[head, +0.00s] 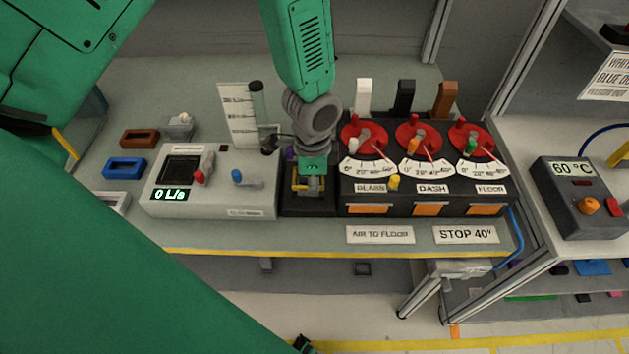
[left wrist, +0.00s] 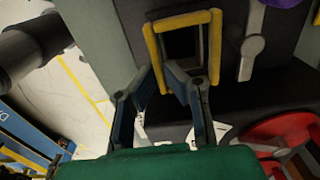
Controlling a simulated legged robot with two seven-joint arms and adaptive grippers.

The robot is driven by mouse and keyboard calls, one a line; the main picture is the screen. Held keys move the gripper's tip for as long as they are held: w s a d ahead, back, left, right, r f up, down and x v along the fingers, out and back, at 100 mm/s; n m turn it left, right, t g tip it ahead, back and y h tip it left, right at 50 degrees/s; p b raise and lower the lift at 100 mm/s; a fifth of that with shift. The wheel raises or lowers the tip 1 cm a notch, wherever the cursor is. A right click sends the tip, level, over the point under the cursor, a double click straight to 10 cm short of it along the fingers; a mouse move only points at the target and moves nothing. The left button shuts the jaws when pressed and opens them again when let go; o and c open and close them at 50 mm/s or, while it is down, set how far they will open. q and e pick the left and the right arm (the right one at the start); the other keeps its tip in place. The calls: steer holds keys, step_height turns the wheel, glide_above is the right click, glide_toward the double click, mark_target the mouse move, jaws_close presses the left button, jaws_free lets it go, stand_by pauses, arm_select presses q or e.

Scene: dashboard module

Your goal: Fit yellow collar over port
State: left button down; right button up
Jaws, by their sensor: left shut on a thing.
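The yellow collar (head: 307,184) is a rectangular frame at the dark module (head: 300,207) between the grey box and the black dash panel. In the left wrist view the collar (left wrist: 150,45) surrounds a dark rectangular opening. My left gripper (head: 310,178) points down at the module; in the left wrist view its fingers (left wrist: 166,78) are at the collar's near edge, shut on it. The port shows at most as the dark area inside the frame (left wrist: 184,42). I cannot tell whether the collar is seated around it or held above it. My right gripper is not identifiable.
The grey box (head: 210,190) with a screen stands left of the module. The black dash panel (head: 425,180) with red dials stands close on the right. A lever (left wrist: 250,45) is beside the collar. The table's front strip is clear apart from labels.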

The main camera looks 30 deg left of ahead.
arm_select(q)
steer(key=shift+f+b, duration=0.35)
steer(key=shift+f, duration=0.25)
steer(key=c, duration=1.6)
jaws_free()
steer(key=shift+r, duration=0.1)
steer(key=shift+r, duration=0.25)
step_height(320, 180, up, 11)
steer(key=shift+r, duration=0.15)
